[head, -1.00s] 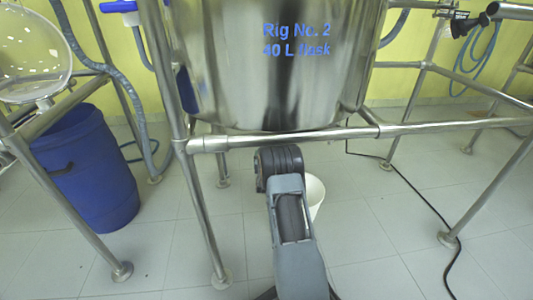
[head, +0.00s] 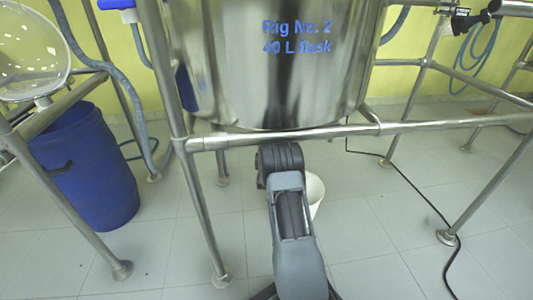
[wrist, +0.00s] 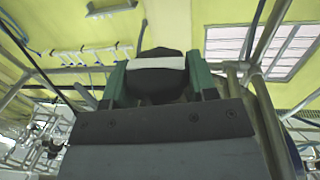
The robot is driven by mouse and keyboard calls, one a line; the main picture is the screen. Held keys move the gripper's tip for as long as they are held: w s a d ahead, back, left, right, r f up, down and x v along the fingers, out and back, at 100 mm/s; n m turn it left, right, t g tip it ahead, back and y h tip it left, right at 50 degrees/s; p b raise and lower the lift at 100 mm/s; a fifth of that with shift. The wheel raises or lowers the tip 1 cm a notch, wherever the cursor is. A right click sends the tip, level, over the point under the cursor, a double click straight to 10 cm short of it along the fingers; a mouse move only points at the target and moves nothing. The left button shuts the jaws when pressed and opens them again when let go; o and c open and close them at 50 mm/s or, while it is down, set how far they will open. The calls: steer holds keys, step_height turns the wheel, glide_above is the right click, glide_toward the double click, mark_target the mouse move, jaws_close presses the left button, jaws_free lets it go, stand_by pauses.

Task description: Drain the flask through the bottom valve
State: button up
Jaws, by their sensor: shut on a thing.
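The steel flask vessel (head: 265,85), lettered "Rig No. 2 40 L flask", hangs in a tubular frame in the head view. My arm reaches under its bottom, and the vessel and frame bar hide my gripper there. In the wrist view my gripper (wrist: 158,72) has its green fingers either side of a dark rounded part, apparently the valve handle (wrist: 157,84), and is shut on it. A white bucket (head: 315,193) stands on the floor beneath, partly hidden by my arm.
The frame's horizontal bar (head: 290,137) crosses just above my arm. A blue barrel (head: 85,170) stands at left beside a clear glass vessel (head: 32,50). A black cable (head: 430,200) lies on the floor at right. The tiles in front are mostly clear.

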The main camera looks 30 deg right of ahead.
steer(key=m+g+h, duration=0.3)
steer(key=shift+a+h, duration=0.1)
steer(key=shift+h, duration=0.2)
steer(key=m+g+h, duration=0.1)
steer(key=m+g, duration=0.1)
steer(key=m+g+h, duration=0.1)
steer(key=g, duration=0.2)
steer(key=shift+m+h, duration=0.4)
steer(key=m+g, duration=0.2)
steer(key=g, duration=0.2)
steer(key=m+g+h, duration=0.1)
steer(key=m+g, duration=0.2)
steer(key=g, duration=0.1)
steer(key=shift+m+g, duration=0.3)
steer(key=shift+g, duration=0.4)
steer(key=o, duration=0.9)
steer(key=a+p, duration=0.1)
steer(key=a, duration=0.3)
steer(key=w+a, duration=0.1)
steer(key=a, duration=0.2)
steer(key=a+p, duration=0.1)
steer(key=a, duration=0.3)
steer(key=shift+w+a+p, duration=0.3)
steer(key=shift+a, duration=0.05)
